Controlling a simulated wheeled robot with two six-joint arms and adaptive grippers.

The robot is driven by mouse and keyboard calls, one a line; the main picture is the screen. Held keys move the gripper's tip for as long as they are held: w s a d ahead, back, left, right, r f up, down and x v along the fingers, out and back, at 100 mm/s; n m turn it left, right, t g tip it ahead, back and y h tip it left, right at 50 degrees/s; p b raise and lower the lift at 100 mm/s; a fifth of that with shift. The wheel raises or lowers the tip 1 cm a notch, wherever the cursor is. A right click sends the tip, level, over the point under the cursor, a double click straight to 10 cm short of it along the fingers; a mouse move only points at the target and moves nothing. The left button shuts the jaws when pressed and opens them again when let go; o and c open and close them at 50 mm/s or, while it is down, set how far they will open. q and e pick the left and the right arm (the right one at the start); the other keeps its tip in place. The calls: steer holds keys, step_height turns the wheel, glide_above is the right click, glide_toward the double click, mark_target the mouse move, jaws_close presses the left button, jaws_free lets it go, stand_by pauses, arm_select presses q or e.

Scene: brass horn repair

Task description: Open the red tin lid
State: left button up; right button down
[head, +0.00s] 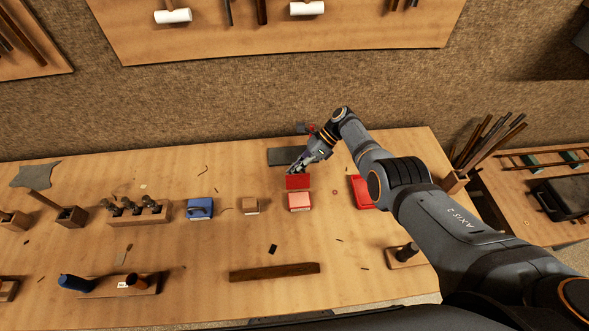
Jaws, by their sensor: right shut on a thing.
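The red tin (299,202) sits on the wooden bench near its middle, with a paler pinkish area showing on top. Its darker red lid (297,182) stands raised at the tin's back side. My right gripper (296,171) is at the lid's far edge, shut on it. The fingertips are small and partly hidden by the lid. My left gripper is out of view.
A red tray (362,191) lies right of the tin, close to my right arm. A dark grey slab (284,156) is behind the gripper. A small wooden block (250,205) and a blue item (200,208) stand to the left. A dark wooden bar (274,272) lies in front.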

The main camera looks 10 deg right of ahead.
stand_by(0.3)
steer(key=c, duration=1.7)
jaws_free()
steer(key=shift+s, duration=0.1)
steer(key=shift+d+r, duration=0.1)
steer(key=v, duration=0.7)
steer(key=shift+d, duration=0.1)
steer(key=shift+r, duration=0.15)
